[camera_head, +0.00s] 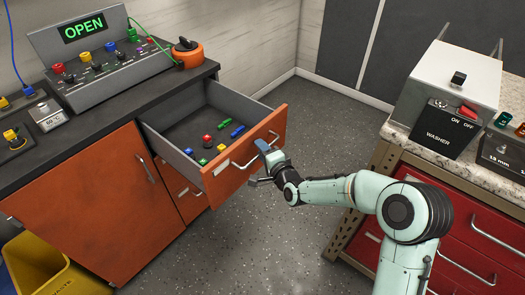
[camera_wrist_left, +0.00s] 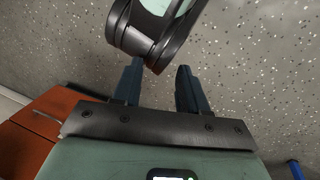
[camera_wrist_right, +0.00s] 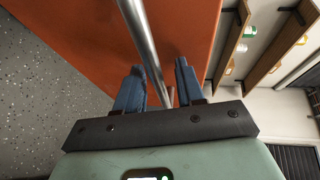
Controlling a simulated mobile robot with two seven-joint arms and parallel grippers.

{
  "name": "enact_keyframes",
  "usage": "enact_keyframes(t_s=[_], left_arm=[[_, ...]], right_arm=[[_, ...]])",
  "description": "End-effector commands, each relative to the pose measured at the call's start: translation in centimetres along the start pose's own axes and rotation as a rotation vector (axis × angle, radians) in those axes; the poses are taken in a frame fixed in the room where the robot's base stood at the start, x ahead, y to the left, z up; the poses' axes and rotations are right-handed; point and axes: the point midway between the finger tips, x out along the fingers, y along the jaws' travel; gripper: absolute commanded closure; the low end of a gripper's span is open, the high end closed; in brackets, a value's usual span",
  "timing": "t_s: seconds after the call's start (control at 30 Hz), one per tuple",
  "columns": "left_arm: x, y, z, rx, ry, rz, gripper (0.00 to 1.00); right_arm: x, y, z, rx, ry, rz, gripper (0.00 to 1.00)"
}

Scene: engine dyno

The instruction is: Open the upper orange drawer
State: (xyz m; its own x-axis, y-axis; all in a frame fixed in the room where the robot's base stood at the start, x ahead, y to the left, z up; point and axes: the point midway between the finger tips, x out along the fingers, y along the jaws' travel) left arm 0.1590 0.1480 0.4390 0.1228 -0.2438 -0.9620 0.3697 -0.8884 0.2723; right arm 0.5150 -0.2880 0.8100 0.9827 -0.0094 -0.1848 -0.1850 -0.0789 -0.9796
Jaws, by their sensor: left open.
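The upper orange drawer (camera_head: 245,160) is pulled well out of the dark-topped cabinet in the head view, showing its grey inside. Its metal handle (camera_head: 243,164) runs across the front. My right gripper (camera_head: 261,163) is at this handle. In the right wrist view, the handle bar (camera_wrist_right: 140,35) runs between the blue fingers of my right gripper (camera_wrist_right: 163,75), close to the left finger, with a gap on the other side. These fingers look open. My left gripper (camera_wrist_left: 160,75) is open and empty above the speckled floor in the left wrist view, outside the head view.
Small coloured blocks (camera_head: 222,147) lie in the drawer. A lower orange drawer (camera_head: 188,196) and a cabinet door (camera_head: 95,215) are closed. A yellow bin (camera_head: 40,270) stands at bottom left. A red-drawer workbench (camera_head: 465,240) with a washer (camera_head: 450,125) stands right. Open floor lies between.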

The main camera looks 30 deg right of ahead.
Motion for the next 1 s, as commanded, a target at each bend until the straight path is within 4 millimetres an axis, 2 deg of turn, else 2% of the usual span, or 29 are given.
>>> enact_keyframes(t_s=[0.17, 0.27, 0.7, 0.83, 1.0], left_arm=[[-0.1, 0.0, 0.1, 0.000, -0.003, 0.000, 0.57], [-0.4, 0.1, 0.5, 0.001, -0.013, 0.001, 0.57], [-2.5, 0.8, 3.2, 0.008, -0.092, 0.005, 0.57], [-2.8, 0.9, 3.8, 0.009, -0.109, 0.005, 0.57], [-2.9, 1.0, 4.0, 0.010, -0.117, 0.005, 0.57]], right_arm=[[-0.6, 0.0, 0.0, 0.000, -0.001, 0.002, 0.62], [-1.9, -0.1, 0.0, -0.002, 0.000, 0.002, 0.62], [-11.1, -0.1, 0.0, -0.001, 0.001, 0.002, 0.62], [-12.6, -0.1, 0.0, -0.002, 0.000, 0.001, 0.62], [-13.4, 0.0, 0.0, 0.000, 0.001, -0.001, 0.62]])
